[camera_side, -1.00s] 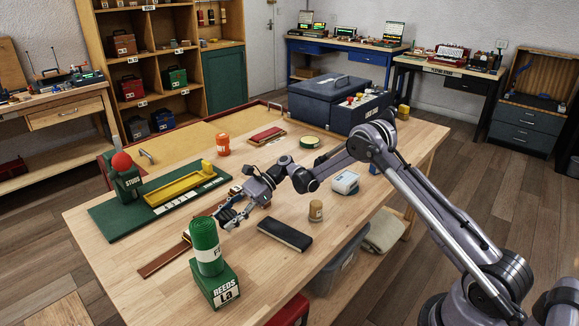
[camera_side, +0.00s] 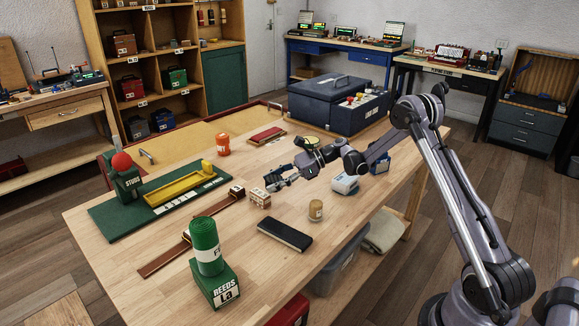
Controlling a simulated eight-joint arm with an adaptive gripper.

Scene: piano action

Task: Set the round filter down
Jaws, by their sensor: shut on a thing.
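My gripper (camera_side: 273,183) is above the middle of the table, reaching in from the right with its fingers pointing left and down. It is shut on the round filter, which is mostly hidden by the fingers and too small here to make out in shape or colour. A small white and reddish box (camera_side: 260,199) stands at the fingertips in the picture; I cannot tell whether they touch. The wooden table (camera_side: 215,275) lies below.
A small tan jar (camera_side: 316,210) and a dark block (camera_side: 285,235) stand in front. A green roll (camera_side: 205,246) on the REEDS box (camera_side: 225,288), a brown strip (camera_side: 165,261) and a green board (camera_side: 108,222) are left. Bare wood lies between.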

